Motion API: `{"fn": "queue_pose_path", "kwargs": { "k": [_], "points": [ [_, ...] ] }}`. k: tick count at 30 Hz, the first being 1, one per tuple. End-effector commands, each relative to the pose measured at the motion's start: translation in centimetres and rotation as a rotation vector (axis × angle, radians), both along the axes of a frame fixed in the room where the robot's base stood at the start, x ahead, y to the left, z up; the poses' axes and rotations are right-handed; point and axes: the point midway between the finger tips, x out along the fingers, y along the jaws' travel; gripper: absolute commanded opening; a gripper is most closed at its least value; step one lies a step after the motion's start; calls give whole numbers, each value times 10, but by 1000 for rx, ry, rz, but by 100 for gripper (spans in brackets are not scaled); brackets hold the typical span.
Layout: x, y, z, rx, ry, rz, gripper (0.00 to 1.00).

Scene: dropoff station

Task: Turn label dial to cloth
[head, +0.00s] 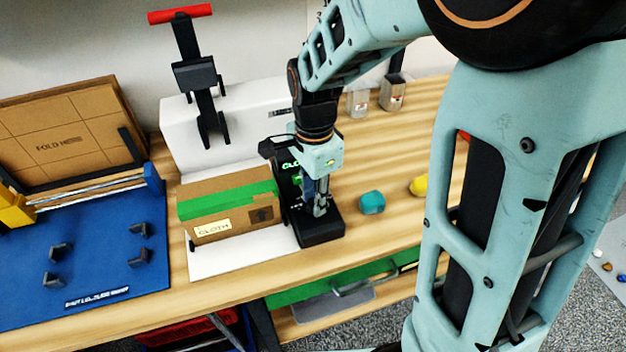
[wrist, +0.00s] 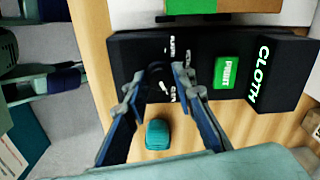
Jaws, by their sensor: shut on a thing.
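The black label printer (wrist: 210,107) stands on the wooden table; it also shows in the head view (head: 318,232). Its upright display (wrist: 263,75) reads CLOTH in green letters, and a green PRINT button (wrist: 228,73) is on its top. The dark label dial (wrist: 160,84) is on the printer's top, with small white lettering around it, partly hidden and hard to make out. My gripper (wrist: 168,74) points down over the printer and is shut on the dial, with one finger on each side. In the head view my gripper (head: 319,208) hides the dial.
A cardboard box (head: 230,208) with green tape and a CLOTH label sits on a white plate left of the printer. A teal block (head: 372,202) and a yellow object (head: 419,186) lie on the table to the right. A blue board (head: 100,290) with clamps is far left.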

Motion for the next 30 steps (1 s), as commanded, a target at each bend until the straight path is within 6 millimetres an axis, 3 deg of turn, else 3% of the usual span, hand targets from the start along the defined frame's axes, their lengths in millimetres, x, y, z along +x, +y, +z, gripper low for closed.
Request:
{"fn": "queue_pose_path", "kwargs": {
  "k": [23,24,28,30],
  "points": [
    [0,0,0,0,0,-98,0],
    [0,0,0,0,0,-98,28],
    [0,0,0,0,0,-97,42],
    [0,0,0,0,0,-97,42]
  ]
}}
